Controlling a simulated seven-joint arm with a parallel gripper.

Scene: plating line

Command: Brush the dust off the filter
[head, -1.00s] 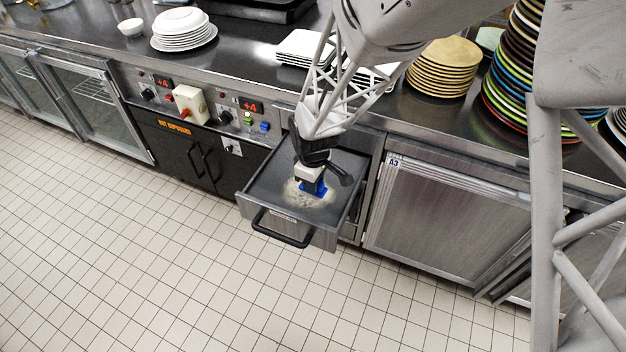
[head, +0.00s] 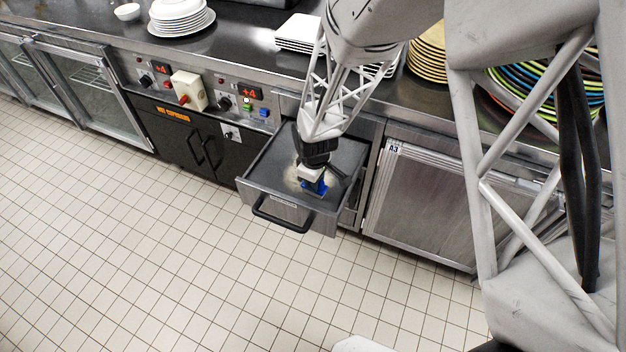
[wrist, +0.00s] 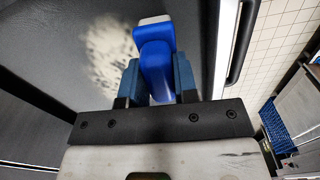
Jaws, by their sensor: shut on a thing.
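My gripper (head: 312,178) is inside the open drawer (head: 262,196). It is shut on a blue brush (head: 317,188). In the wrist view the blue brush (wrist: 154,62) sits between both fingers, with its pale bristle end (wrist: 155,20) pointing away from the gripper. The bristles are low over the drawer's dark grey floor, which looks like the filter surface; I cannot tell whether they touch it. A pale dust patch (head: 291,177) lies left of the brush. The dust patch (wrist: 108,48) also shows left of the brush in the wrist view. My gripper hides part of the floor.
The drawer's front has a black handle (head: 283,222). A control panel with switches (head: 188,90) is to the left, and a closed cabinet door (head: 420,200) to the right. Plates (head: 181,16) stand on the counter. The tiled floor in front is clear.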

